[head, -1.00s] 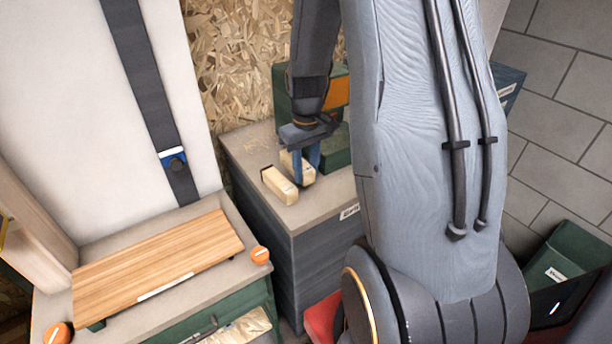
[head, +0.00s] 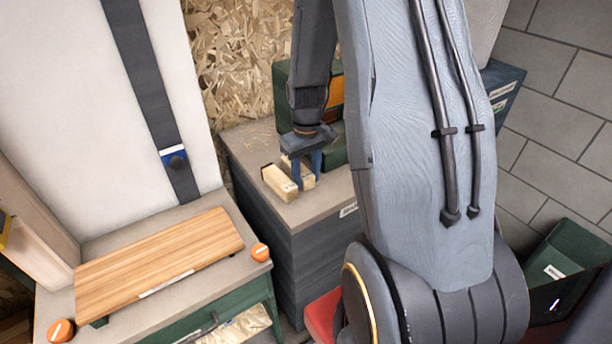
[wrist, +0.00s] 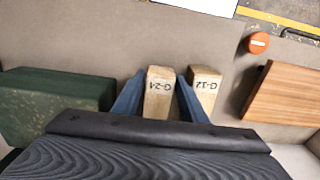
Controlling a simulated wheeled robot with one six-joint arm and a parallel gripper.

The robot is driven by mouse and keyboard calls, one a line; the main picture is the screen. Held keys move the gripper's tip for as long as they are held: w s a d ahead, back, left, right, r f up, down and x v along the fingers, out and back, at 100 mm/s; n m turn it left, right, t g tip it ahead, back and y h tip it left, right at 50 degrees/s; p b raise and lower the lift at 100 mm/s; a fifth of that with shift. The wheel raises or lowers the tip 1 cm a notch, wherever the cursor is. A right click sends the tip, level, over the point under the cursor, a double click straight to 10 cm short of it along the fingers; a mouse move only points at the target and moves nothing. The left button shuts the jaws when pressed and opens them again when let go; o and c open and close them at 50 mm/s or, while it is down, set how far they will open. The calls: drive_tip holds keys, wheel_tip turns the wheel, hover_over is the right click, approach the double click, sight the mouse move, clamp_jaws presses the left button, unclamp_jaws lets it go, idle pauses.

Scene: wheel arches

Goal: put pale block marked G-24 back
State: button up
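The pale block marked G-24 (wrist: 158,95) rests on the grey-beige top of a dark cabinet, beside a like block marked G-12 (wrist: 204,88). In the head view G-24 (head: 306,180) is partly hidden by my fingers, and G-12 (head: 279,183) lies just left of it. My gripper (head: 306,178) points down over G-24 with one blue finger on each side of it. In the wrist view my gripper (wrist: 160,98) is open, with a narrow gap showing beside the block. The right finger sits between the two blocks.
Green boxes (head: 333,145) stand behind my gripper on the cabinet top (head: 245,140). A lower bench at left carries a wooden board (head: 160,260) and orange knobs (head: 260,252). A green bin (head: 565,260) is at lower right.

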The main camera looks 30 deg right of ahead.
wheel_tip(320, 180, up, 12)
drive_tip(key=b, duration=0.3)
drive_tip(key=s+a+f, duration=0.1)
drive_tip(key=s+a, duration=0.5)
drive_tip(key=a, duration=0.2)
drive_tip(key=s+a+f+t, duration=0.1)
drive_tip(key=s+a+f, duration=0.1)
drive_tip(key=s+a, duration=0.3)
drive_tip(key=a, duration=0.2)
drive_tip(key=shift+s+a+f, duration=0.25)
drive_tip(key=shift+s+a, duration=0.15)
drive_tip(key=shift+d, duration=0.1)
